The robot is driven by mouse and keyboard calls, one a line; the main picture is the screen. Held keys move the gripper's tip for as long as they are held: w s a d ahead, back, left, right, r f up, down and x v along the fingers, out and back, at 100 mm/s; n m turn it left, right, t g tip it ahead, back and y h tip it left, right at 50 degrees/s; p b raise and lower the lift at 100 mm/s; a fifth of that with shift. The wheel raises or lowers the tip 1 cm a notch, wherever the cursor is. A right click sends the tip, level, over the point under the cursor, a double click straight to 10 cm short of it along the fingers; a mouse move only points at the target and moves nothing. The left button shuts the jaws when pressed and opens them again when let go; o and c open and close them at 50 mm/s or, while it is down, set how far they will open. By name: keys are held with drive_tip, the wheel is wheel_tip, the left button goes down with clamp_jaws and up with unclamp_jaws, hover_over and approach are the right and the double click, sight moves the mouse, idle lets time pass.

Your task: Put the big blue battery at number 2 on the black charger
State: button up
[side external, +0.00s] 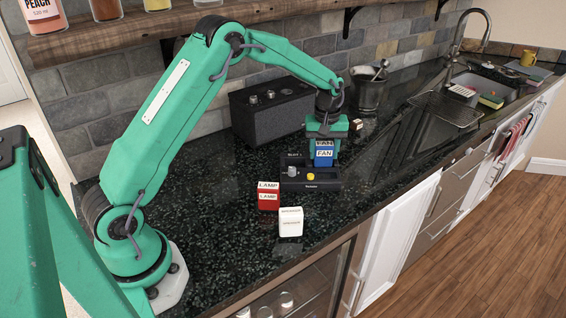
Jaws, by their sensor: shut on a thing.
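The black charger (323,185) sits on the counter, with a grey knob and a yellow button on its front. The big blue battery (324,154), labelled FAN, is upright above the right rear part of the charger. My gripper (325,139) points down and is shut on the battery's upper part. The battery's lower end meets the charger in the picture; I cannot tell whether it touches or sits in a slot. The number 2 mark cannot be made out. A red battery (268,200) labelled LAMP and a white battery (291,225) stand in front of the charger.
A black speaker (262,115) stands behind the charger, left of my gripper. A metal bucket (369,95) and a small brown-and-white block (356,124) are behind to the right. The dark counter (395,170) is clear right of the charger.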

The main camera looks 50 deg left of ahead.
drive_tip(key=shift+f, duration=0.1)
idle(0.3)
drive_tip(key=o, duration=1.2)
drive_tip(key=shift+c, duration=0.2)
drive_tip(key=shift+r, duration=3.85)
drive_tip(key=shift+r, duration=0.1)
